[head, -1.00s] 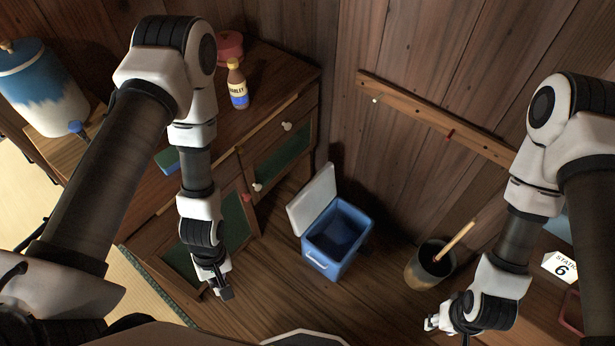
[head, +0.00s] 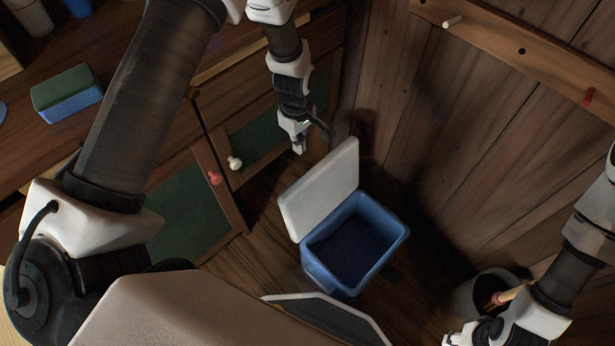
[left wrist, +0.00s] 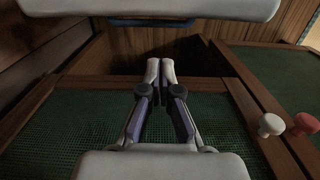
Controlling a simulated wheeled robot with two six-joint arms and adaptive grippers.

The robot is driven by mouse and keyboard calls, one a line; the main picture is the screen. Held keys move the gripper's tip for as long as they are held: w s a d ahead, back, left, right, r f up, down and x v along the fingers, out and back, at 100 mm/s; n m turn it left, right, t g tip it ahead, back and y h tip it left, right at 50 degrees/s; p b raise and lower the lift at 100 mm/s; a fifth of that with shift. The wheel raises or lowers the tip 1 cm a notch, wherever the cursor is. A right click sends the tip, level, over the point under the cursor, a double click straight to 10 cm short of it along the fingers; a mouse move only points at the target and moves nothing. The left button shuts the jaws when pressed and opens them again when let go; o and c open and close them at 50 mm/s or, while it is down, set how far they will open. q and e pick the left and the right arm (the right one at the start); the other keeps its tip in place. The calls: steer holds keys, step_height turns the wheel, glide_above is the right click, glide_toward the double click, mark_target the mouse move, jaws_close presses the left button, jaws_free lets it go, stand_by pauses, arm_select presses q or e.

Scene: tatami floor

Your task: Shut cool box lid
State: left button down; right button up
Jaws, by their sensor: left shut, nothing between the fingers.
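The cool box (head: 352,285) is blue and stands open on the wooden floor. Its white lid (head: 320,190) is tilted up on the cabinet side, and the dark inside shows. My left gripper (head: 299,147) is just above and behind the lid's raised edge, apart from it in the head view. In the left wrist view my left gripper (left wrist: 161,68) has its fingers together and empty. A white slab with a blue strip under it, apparently the lid (left wrist: 150,8), crosses the top there. My right gripper (head: 460,339) is at the bottom edge; its fingers are unclear.
A cabinet with green door panels (head: 180,215), a white knob (head: 235,163) and a red knob (head: 214,178) stands left of the box. A plank wall rises behind. A dark pot (head: 470,297) with a wooden handle stands to the right.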

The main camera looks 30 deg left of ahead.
arm_select(q)
step_height(320, 180, down, 10)
steer(key=b, duration=0.3)
steer(key=shift+d, duration=0.15)
arm_select(e)
step_height(320, 180, down, 4)
steer(key=shift+f, duration=0.1)
